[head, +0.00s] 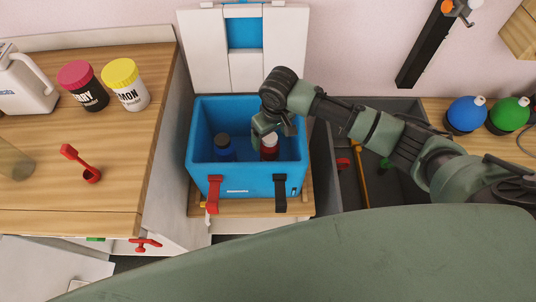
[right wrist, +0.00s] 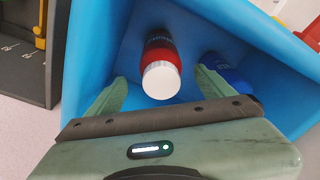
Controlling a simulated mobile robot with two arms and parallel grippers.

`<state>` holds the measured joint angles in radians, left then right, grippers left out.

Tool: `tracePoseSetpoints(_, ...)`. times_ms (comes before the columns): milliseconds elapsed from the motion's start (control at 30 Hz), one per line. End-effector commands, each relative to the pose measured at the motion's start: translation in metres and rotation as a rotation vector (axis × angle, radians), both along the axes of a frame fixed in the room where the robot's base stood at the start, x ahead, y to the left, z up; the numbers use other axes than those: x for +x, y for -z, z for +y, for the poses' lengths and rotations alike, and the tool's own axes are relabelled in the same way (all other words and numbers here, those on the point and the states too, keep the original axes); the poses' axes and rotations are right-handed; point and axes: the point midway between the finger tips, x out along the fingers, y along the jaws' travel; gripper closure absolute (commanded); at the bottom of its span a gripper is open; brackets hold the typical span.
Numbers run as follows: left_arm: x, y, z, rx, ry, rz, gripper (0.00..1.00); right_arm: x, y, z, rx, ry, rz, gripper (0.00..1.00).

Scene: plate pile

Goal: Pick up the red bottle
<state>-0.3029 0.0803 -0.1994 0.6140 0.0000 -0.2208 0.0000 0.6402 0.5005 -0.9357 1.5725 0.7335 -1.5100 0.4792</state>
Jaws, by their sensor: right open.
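The red bottle (head: 268,154) with a white cap stands in the blue cooler box (head: 238,182) in the head view, partly hidden by my right gripper. In the right wrist view the red bottle (right wrist: 160,48) shows with its cap toward the camera. My right gripper (head: 273,126) is over the box, at its right half. Its fingers are open, one to each side of the bottle's cap in the right wrist view (right wrist: 160,88); I cannot tell how deep the bottle lies between them. My left gripper is not in view.
A blue bottle (head: 224,148) stands in the box, left of the red one; in the right wrist view it is close by the right finger (right wrist: 225,72). The box walls are close around. The white lid (head: 290,45) stands open behind. A wooden counter (head: 130,190) with jars is at left.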

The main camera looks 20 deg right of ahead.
Motion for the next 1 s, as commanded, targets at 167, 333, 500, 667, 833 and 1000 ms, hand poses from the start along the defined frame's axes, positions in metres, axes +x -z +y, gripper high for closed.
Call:
tracePoseSetpoints(167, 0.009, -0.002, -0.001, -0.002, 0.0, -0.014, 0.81, 0.001, 0.019, 0.001, 0.0, -0.001, 0.001, 0.17)
tracePoseSetpoints(333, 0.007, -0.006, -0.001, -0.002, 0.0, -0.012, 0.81, 0.0, 0.042, 0.001, -0.001, -0.001, 0.003, 0.17)
tracePoseSetpoints(500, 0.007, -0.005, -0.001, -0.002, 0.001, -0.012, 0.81, 0.002, 0.066, 0.002, 0.0, -0.001, 0.002, 0.17)
tracePoseSetpoints(667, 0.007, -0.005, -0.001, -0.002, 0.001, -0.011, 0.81, 0.003, 0.072, 0.002, 0.0, -0.002, 0.0, 0.17)
tracePoseSetpoints(833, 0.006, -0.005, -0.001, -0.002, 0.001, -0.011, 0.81, 0.003, 0.072, 0.002, 0.0, -0.002, 0.0, 0.2)
tracePoseSetpoints(1000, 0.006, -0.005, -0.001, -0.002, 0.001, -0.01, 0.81, 0.003, 0.072, 0.002, 0.0, -0.002, 0.0, 0.68)
